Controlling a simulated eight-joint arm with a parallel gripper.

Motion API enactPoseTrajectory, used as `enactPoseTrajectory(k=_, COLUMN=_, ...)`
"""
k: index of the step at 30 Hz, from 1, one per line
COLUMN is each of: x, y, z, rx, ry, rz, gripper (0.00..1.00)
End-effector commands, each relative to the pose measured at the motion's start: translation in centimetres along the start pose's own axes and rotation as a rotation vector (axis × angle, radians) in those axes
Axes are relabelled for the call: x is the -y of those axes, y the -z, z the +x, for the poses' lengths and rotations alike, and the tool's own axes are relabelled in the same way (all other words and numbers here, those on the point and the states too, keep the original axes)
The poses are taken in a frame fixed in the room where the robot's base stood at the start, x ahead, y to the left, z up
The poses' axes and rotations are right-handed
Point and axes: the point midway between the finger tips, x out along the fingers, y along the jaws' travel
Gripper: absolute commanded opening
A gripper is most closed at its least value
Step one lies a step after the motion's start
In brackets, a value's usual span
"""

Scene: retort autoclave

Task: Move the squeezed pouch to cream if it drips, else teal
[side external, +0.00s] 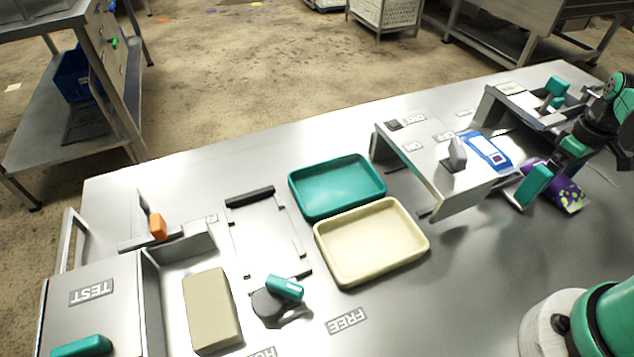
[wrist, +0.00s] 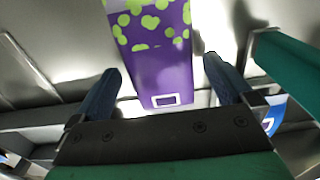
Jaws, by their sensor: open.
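A purple pouch with lime-green spots (side external: 569,197) lies on the steel table at the right, partly hidden by my gripper. In the wrist view the pouch (wrist: 162,70) shows between my two fingers, with a small white-outlined rectangle near its lower end. My gripper (wrist: 163,77) is open, with visible gaps between the fingers and the pouch. In the side view my gripper (side external: 548,172) is at the pouch. No drip can be made out. The empty teal tray (side external: 338,186) and the empty cream tray (side external: 371,241) lie side by side at mid-table.
A raised steel panel (side external: 428,162) with a lever and ON and OFF labels stands between the trays and my gripper. A blue-and-white item (side external: 487,152) is beside it. Left are a beige block (side external: 211,309), a teal-handled knob (side external: 285,288) and a TEST box (side external: 92,292).

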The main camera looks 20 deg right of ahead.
Motion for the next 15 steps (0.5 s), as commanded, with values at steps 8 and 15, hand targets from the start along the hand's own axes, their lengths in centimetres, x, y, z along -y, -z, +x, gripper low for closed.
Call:
enactPoseTrajectory(k=8, x=0.02, y=-0.02, z=0.49, rx=0.000, ry=0.000, rz=0.000, gripper=1.00)
enactPoseTrajectory(k=15, x=0.02, y=-0.02, z=0.46, rx=0.000, ry=0.000, rz=0.000, gripper=0.57)
